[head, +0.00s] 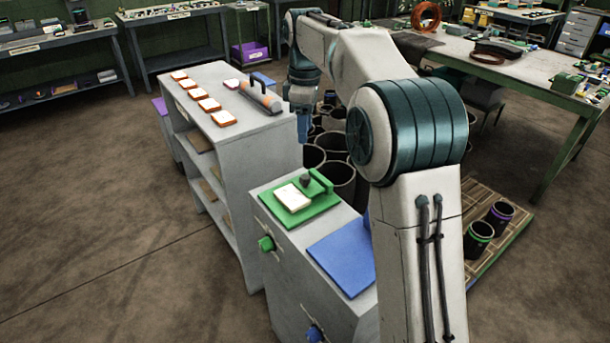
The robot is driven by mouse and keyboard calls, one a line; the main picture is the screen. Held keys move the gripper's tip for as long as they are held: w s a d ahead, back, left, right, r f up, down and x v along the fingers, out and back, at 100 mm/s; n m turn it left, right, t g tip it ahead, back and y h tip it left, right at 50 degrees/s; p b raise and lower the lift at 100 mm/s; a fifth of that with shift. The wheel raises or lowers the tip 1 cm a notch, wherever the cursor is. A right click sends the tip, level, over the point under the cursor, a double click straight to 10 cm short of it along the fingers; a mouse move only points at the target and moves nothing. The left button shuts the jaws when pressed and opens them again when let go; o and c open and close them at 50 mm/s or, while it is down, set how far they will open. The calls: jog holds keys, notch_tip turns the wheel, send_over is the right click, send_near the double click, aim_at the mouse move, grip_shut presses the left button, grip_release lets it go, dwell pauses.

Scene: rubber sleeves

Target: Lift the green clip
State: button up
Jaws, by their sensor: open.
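A green board (322,208) with a white pad (293,197) on it lies on top of the grey cabinet. A raised green piece, which looks like the green clip (320,183), stands at the board's back right corner, with a small dark knob (306,181) beside it. My gripper (302,138) hangs pointing down, behind and above the board, near the right end of the shelf unit. It is open, apart from the clip, and nothing shows between its fingers. The fingertips are small and partly hard to make out.
A blue plate (345,258) lies on the cabinet, partly hidden by my arm. The shelf unit (225,115) bears several white-topped pads and a grey cylinder (260,97). Dark sleeves (340,178) stand behind the cabinet. Two more stand on a pallet (510,232) at right.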

aim_at(305, 177)
notch_tip(305, 177, down, 14)
jog(key=shift+r+b, duration=0.15)
jog(key=shift+b, duration=0.35)
jog(key=c, duration=1)
